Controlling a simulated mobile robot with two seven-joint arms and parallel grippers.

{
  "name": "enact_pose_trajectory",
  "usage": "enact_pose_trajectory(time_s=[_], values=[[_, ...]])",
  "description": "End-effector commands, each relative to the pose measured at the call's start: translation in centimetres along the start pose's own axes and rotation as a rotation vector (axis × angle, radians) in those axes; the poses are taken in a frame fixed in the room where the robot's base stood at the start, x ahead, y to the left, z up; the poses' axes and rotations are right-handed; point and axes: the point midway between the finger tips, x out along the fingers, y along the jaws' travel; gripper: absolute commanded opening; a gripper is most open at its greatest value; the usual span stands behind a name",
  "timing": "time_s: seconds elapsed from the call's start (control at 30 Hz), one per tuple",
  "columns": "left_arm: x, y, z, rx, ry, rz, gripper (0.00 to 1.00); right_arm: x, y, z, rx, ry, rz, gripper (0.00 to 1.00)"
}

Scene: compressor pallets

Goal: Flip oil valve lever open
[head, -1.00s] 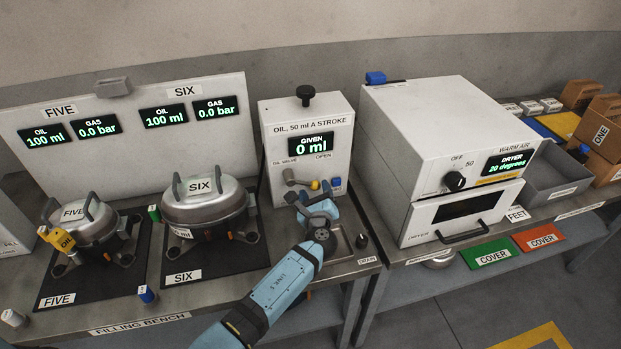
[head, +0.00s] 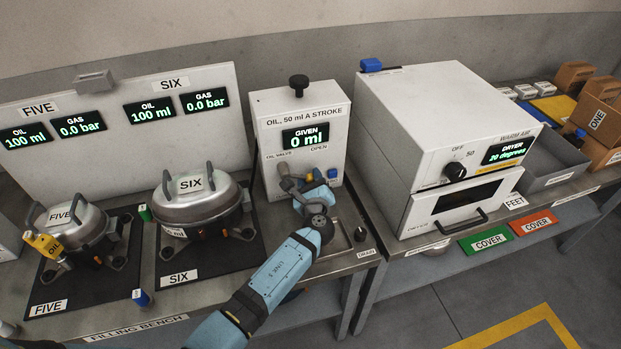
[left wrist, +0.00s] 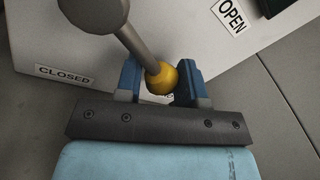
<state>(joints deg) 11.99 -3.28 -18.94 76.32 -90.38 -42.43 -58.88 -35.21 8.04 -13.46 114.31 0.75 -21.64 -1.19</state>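The oil valve lever (left wrist: 143,50) is a grey rod ending in a yellow knob (left wrist: 163,78). In the left wrist view the knob is between the two fingers of my left gripper (left wrist: 160,82), close to the right finger, with a thin gap on the left. In the head view the lever (head: 286,180) is on the front of the white oil box (head: 270,128), and my left gripper (head: 312,186) partly hides it. A CLOSED label (left wrist: 64,76) and an OPEN label (left wrist: 231,14) show on the panel. The display (head: 306,137) reads 0 ml. My right gripper is out of view.
Compressors FIVE (head: 78,228) and SIX (head: 190,205) stand on black mats to the left. The white dryer (head: 440,130) stands to the right.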

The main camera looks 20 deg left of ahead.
Motion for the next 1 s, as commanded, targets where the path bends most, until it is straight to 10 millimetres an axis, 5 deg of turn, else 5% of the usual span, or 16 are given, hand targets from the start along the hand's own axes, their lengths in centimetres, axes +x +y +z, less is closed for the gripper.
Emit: enact_pose_trajectory(time_s=[0.27, 0.73, 1.0], values=[[0.1, -0.2, 0.2, -0.008, -0.007, -0.003, 0.00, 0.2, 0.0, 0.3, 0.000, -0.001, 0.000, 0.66], [0.4, -2.2, 2.4, -0.405, -0.079, -0.045, 0.00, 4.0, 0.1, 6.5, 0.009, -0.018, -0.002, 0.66], [0.4, -2.8, 3.3, -0.471, -0.089, -0.051, 0.00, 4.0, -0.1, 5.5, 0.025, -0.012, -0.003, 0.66]])
